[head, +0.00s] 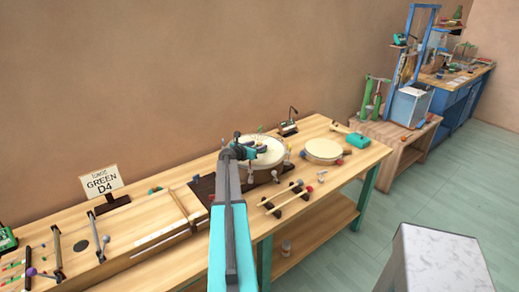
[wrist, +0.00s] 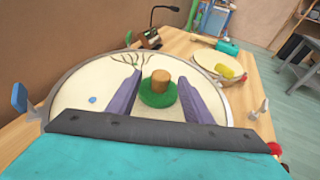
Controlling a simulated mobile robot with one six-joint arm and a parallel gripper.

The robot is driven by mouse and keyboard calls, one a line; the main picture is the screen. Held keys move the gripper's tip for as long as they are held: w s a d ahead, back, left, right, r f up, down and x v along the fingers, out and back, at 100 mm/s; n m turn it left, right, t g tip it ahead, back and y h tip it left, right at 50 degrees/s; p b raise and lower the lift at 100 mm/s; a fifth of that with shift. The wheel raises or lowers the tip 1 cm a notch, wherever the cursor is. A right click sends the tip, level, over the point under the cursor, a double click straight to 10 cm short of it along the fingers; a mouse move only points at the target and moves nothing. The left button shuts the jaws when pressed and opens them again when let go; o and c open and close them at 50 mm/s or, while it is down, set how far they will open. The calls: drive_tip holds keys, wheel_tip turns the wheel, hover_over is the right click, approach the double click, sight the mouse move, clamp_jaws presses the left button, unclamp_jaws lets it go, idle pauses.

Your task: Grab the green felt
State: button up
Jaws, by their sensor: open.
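The green felt (wrist: 158,99) is a round green pad with a wooden knob (wrist: 160,80) standing on its middle. It lies on the pale head of a large drum (wrist: 75,88). In the wrist view my gripper (wrist: 159,84) is open, with one purple finger on each side of the felt and knob. I cannot tell whether the fingers touch the felt. In the head view my gripper (head: 240,151) is over the left part of the drum (head: 268,150), and my arm hides the felt.
A blue bit (wrist: 92,99) lies on the drum head at left. Clamps stick out around the rim. A lamp (head: 290,124) stands behind. Mallets on a rack (head: 288,196) lie in front.

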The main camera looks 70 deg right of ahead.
drive_tip(key=shift+c, duration=0.3)
drive_tip(key=c, duration=1.1)
drive_tip(key=shift+o, duration=0.2)
drive_tip(key=shift+r, duration=0.15)
drive_tip(key=shift+r+b, duration=0.6)
drive_tip(key=shift+r, duration=0.65)
drive_tip(key=shift+s+a+r, duration=0.1)
drive_tip(key=shift+a+r, duration=0.1)
drive_tip(key=shift+r, duration=0.15)
drive_tip(key=s+a+r+b, duration=0.1)
drive_tip(key=s+a+b, duration=0.3)
drive_tip(key=a, duration=1)
drive_tip(key=s, duration=0.2)
drive_tip(key=shift+s+r, duration=0.25)
drive_tip(key=shift+s, duration=0.05)
